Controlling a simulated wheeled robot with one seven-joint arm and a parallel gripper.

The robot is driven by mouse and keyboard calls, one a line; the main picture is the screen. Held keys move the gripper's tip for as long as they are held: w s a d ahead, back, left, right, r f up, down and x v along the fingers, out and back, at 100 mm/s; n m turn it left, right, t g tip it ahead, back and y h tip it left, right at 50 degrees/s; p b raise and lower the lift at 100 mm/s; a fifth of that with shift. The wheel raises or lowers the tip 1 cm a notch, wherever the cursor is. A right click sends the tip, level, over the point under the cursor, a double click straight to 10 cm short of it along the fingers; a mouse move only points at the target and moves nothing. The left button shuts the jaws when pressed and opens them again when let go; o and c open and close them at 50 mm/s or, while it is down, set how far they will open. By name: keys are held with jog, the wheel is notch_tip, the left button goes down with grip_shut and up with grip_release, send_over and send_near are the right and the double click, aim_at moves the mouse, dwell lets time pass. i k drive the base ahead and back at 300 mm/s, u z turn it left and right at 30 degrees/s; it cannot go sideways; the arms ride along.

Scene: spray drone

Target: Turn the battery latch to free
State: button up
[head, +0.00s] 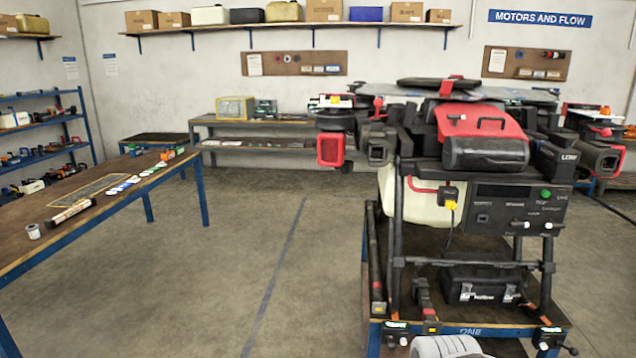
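The spray drone (420,120) stands on a blue-framed cart at the right in the head view. Its battery (486,152) is a dark block with a handle, at the front under a red cover (480,118). A small dark lever with a white tip (457,118) sits on the red cover. It looks like the battery latch, but it is too small to read its setting. My gripper's fingers are not in view, and nothing is seen touching the battery or the lever.
A control panel (515,208) with a green button and small levers is below the battery. A black case (480,287) lies on the cart (470,330). A workbench (150,190) with small parts stands at the left. The floor between is clear.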

aim_at(551, 224)
jog(key=z, duration=1.1)
